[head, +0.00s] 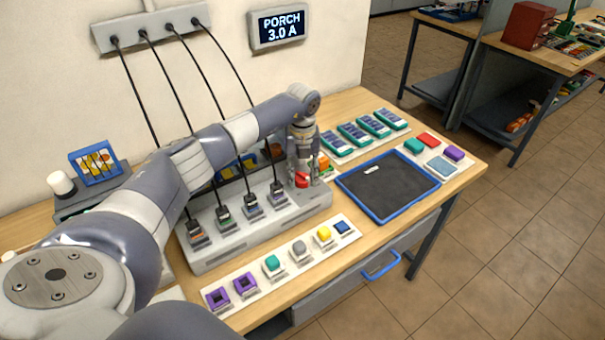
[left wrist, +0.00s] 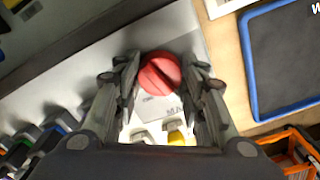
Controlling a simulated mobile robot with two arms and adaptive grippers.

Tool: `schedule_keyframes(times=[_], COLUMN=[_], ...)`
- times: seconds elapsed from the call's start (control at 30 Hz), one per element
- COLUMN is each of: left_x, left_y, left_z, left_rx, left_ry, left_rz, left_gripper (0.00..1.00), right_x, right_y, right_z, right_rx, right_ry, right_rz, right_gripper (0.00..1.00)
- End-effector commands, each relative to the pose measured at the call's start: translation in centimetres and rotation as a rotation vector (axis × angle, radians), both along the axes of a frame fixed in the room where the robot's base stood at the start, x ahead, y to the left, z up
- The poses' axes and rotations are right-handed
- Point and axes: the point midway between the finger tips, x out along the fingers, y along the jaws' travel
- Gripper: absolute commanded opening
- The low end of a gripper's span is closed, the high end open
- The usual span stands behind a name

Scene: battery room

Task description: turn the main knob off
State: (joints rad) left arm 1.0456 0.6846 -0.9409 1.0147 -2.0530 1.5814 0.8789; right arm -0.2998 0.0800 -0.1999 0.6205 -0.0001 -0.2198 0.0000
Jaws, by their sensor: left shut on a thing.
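The main knob (head: 302,180) is red and round, at the right end of the grey charger panel (head: 235,240) on the bench. In the left wrist view the red knob (left wrist: 160,74) has a dark slot across its face, tilted from the vertical. My left gripper (head: 304,176) points down over it from above. In the left wrist view the left gripper's fingers (left wrist: 160,85) stand on either side of the knob and are shut on it. A label beside the knob is partly hidden. My right gripper is not in view.
Several black cables run from the wall strip (head: 150,28) to plugs on the panel. A blue-edged dark tray (head: 388,187) lies right of the knob. A strip of coloured buttons (head: 285,262) lies in front.

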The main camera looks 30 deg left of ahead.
Motion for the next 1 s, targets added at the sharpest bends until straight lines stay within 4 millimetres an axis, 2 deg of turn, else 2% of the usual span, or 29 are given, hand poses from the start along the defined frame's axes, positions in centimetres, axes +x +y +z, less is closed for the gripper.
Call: schedule_keyframes(times=[0.5, 1.0], left_x=[0.00, 0.03], left_y=[0.03, -0.01], left_z=[0.11, 0.05], left_rx=[0.000, 0.000], left_ry=[0.000, -0.001], left_rz=[0.399, 0.515], left_gripper=[0.14, 0.14], right_x=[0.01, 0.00], right_y=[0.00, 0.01], right_z=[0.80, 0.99], right_rx=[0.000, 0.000], right_ry=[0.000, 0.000], right_rz=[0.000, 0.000], right_gripper=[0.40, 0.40])
